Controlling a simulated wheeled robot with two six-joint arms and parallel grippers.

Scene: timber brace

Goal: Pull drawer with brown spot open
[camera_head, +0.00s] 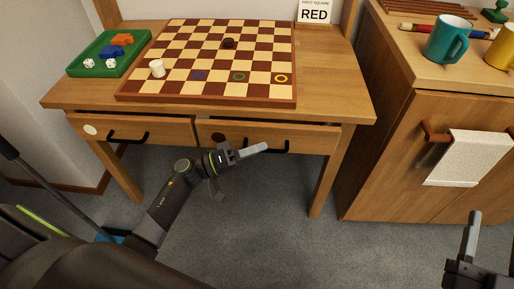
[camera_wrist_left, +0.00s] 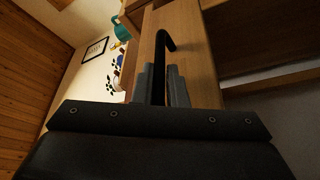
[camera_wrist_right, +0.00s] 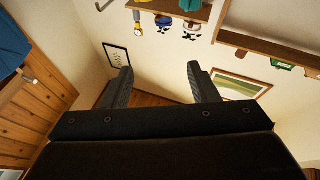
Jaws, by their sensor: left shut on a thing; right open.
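The drawer with the brown spot (camera_head: 218,138) is the right one of two under the table top. Its front looks about level with the other drawer's; I cannot tell whether it stands slightly out. My left gripper (camera_head: 255,150) reaches its black bar handle (camera_head: 281,148) from below left. In the left wrist view, the fingers (camera_wrist_left: 162,85) are shut on the dark handle (camera_wrist_left: 165,40), one on each side. My right gripper (camera_head: 472,230) is apart from the table, at the lower right; in the right wrist view its fingers (camera_wrist_right: 160,85) are open and empty.
The left drawer has a pale spot (camera_head: 90,129) and its own handle (camera_head: 128,138). A checkered board (camera_head: 205,99) and a green tray (camera_head: 77,67) lie on the table. A cabinet (camera_head: 385,130) with a white towel (camera_head: 465,158) stands to the right. The floor before the table is clear.

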